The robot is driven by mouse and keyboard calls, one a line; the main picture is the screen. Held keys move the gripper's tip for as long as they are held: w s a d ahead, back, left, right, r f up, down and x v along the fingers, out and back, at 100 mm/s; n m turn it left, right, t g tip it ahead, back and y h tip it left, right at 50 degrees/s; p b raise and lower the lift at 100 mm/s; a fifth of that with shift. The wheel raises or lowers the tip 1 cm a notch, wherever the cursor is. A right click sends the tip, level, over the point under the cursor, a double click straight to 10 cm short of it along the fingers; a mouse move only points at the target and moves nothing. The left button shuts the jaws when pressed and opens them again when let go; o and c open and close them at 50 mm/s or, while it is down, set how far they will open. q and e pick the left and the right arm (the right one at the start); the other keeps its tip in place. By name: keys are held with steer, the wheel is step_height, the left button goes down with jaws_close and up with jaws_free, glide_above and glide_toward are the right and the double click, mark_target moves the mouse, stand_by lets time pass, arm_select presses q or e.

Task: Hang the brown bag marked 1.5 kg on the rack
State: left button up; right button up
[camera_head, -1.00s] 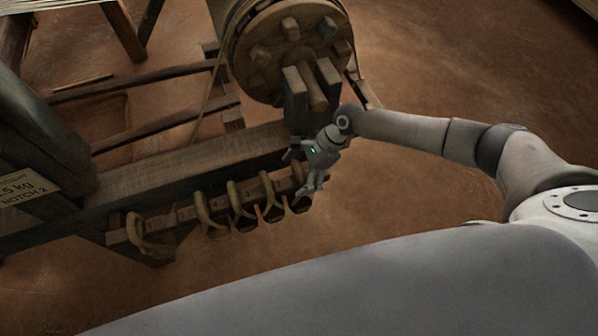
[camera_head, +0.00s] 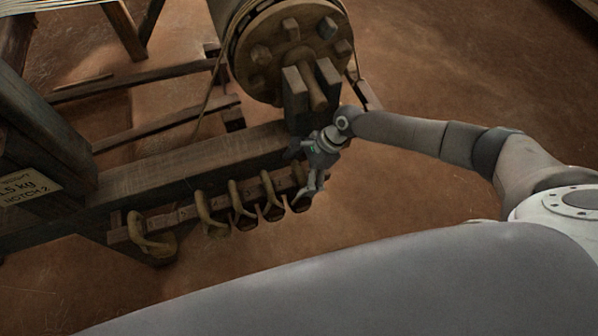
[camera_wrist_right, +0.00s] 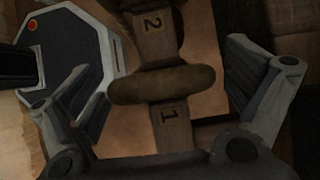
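The rack (camera_head: 160,221) is a wooden rail along the loom's lower beam, with several brown bags hanging from it by thick loops. My right gripper (camera_head: 312,188) is at the rail's right end, by the rightmost loop (camera_head: 300,200). In the right wrist view, the right gripper (camera_wrist_right: 165,105) is open, with its fingers apart on either side of a brown rolled loop (camera_wrist_right: 162,85). That loop lies across a wooden bar marked 2 and 1 (camera_wrist_right: 168,128). No weight marking on any bag is readable. My left gripper is not in view.
A large wooden drum (camera_head: 285,50) with pegs stands just above my right gripper. The heavy beam (camera_head: 185,165) runs behind the rail. Bare brown floor (camera_head: 440,60) lies to the right.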

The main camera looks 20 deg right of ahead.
steer(key=shift+s+d+f, duration=0.1)
steer(key=shift+s+f, duration=0.05)
steer(key=shift+f, duration=0.05)
steer(key=shift+d+r, duration=0.25)
steer(key=shift+r, duration=0.2)
steer(key=v, duration=1.1)
steer(key=shift+r, duration=0.2)
